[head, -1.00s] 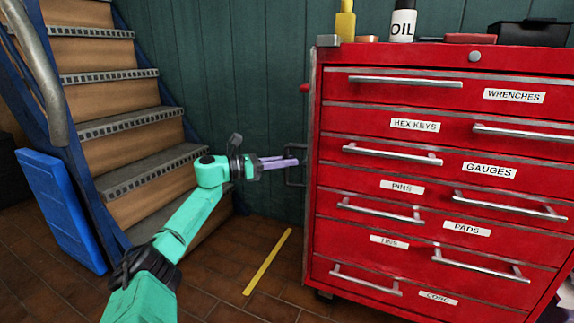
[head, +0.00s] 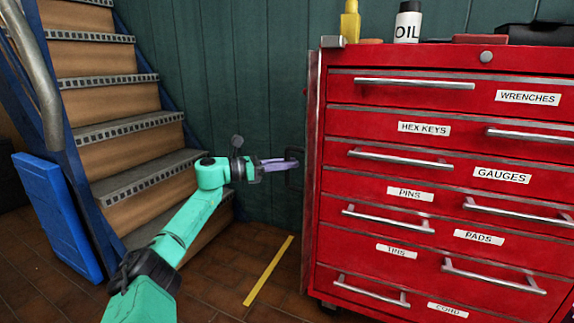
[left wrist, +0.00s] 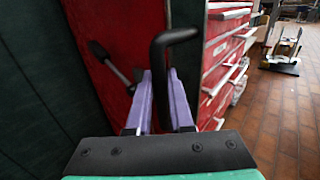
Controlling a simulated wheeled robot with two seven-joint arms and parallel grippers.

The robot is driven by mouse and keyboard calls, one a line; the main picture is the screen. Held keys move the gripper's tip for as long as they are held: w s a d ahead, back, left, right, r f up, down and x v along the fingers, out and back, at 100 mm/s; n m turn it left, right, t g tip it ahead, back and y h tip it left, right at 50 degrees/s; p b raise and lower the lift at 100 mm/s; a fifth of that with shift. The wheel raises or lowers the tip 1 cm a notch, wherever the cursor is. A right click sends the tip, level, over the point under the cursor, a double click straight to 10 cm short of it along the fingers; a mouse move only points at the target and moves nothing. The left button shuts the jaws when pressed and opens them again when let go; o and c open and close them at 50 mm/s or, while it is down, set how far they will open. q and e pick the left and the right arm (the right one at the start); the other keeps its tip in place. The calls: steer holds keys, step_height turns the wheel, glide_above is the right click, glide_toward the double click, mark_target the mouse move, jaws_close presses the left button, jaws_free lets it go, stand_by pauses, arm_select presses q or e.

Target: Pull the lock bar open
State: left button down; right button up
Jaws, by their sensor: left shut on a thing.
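The lock bar (head: 312,130) is a tall, narrow, worn strip along the left front edge of the red cabinet. A dark, bent handle (head: 292,178) sticks out to its left. My left gripper (head: 294,161) comes in level from the left, with its purple fingers closed together at the handle. In the left wrist view the black handle (left wrist: 158,75) rises between the fingers (left wrist: 160,98) and bends right at its top. The fingers hide part of the handle. My right gripper is not in view.
The red cabinet (head: 420,175) has labelled drawers with projecting handles. A lever (left wrist: 118,72) sits on a red surface left of the handle in the left wrist view. Stairs (head: 140,150) and a blue panel (head: 58,215) stand at the left. Floor is clear around the yellow strip (head: 268,272).

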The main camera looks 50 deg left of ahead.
arm_select(q)
steer(key=c, duration=0.8)
jaws_free()
steer(key=shift+s+f, duration=0.1)
steer(key=shift+s+a, duration=0.2)
steer(key=shift+s, duration=0.05)
steer(key=p+v, duration=0.2)
steer(key=v, duration=1.1)
steer(key=shift+s+a, duration=0.2)
steer(key=shift+s, duration=0.15)
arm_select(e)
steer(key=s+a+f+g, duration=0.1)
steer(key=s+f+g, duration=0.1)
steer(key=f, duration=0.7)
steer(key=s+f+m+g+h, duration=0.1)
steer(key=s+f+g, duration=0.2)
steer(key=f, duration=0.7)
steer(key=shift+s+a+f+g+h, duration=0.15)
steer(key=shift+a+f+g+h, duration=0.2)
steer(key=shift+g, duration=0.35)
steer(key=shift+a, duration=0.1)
